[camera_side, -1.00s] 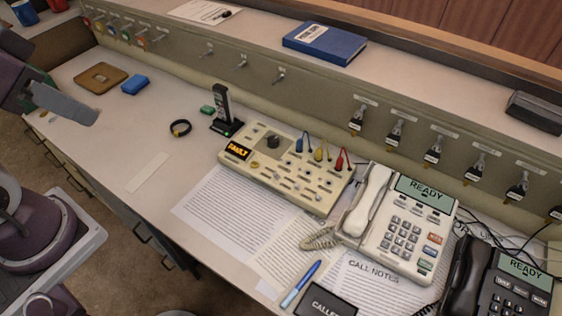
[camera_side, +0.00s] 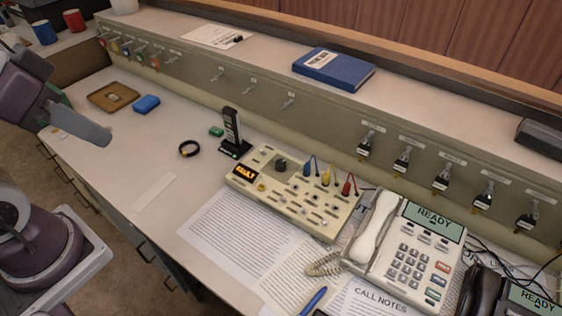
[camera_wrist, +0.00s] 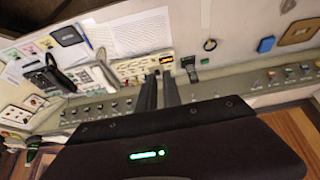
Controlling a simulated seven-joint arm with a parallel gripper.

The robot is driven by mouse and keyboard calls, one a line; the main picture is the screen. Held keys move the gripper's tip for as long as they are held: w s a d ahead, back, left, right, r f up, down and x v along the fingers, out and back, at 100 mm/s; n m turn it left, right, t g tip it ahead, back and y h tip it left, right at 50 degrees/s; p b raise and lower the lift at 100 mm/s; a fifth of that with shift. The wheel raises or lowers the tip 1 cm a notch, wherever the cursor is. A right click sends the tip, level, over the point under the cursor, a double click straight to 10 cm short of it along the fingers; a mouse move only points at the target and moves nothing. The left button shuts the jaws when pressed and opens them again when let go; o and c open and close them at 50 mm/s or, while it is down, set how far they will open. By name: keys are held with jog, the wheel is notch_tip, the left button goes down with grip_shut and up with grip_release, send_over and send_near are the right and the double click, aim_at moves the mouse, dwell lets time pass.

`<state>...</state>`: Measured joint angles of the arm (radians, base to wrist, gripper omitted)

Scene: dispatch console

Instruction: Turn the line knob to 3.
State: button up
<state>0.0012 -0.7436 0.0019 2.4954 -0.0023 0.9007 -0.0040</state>
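The beige console panel (camera_side: 325,217) sits on the desk and carries a dark round knob (camera_side: 280,164), which I take for the line knob. An orange display (camera_side: 245,172) left of the knob seems to read FAULT. The knob's pointer and number marks are too small to read. My gripper (camera_side: 108,140) is at the upper left in the side view, well away from the panel and touching nothing. In the wrist view its two dark fingers (camera_wrist: 160,76) stand with a narrow gap and nothing between them. The panel (camera_wrist: 130,69) is beyond the fingertips, and the knob is not clear there.
Blue, yellow and red plugs (camera_side: 326,178) stand behind the panel's controls. A black upright device (camera_side: 232,130) is at its left, and a white telephone (camera_side: 408,250) at its right. Papers (camera_side: 235,235) lie in front. A black ring (camera_side: 189,149) lies on mostly clear desk.

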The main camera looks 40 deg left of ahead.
jog(key=o, duration=0.7)
jog(key=w, duration=0.2)
jog(key=w+r+n, duration=0.1)
jog(key=w, duration=0.1)
jog(key=w+d+r+n+g+h, duration=0.1)
jog(key=w, duration=0.1)
jog(key=shift+r, duration=0.1)
jog(key=shift+o, duration=0.4)
jog(key=w+n+g, duration=0.1)
jog(key=w+n, duration=0.1)
jog(key=w, duration=0.4)
jog(key=shift+w+d+h, duration=0.15)
jog(key=shift+d+h, duration=0.15)
jog(key=shift+h, duration=0.1)
jog(key=n+g+y, duration=0.2)
jog(key=n+g, duration=0.2)
jog(key=n, duration=0.5)
send_over(281, 162)
notch_tip(281, 162, down, 29)
jog(key=shift+r, duration=0.1)
notch_tip(281, 162, down, 7)
jog(key=shift+f, duration=0.1)
grip_shut()
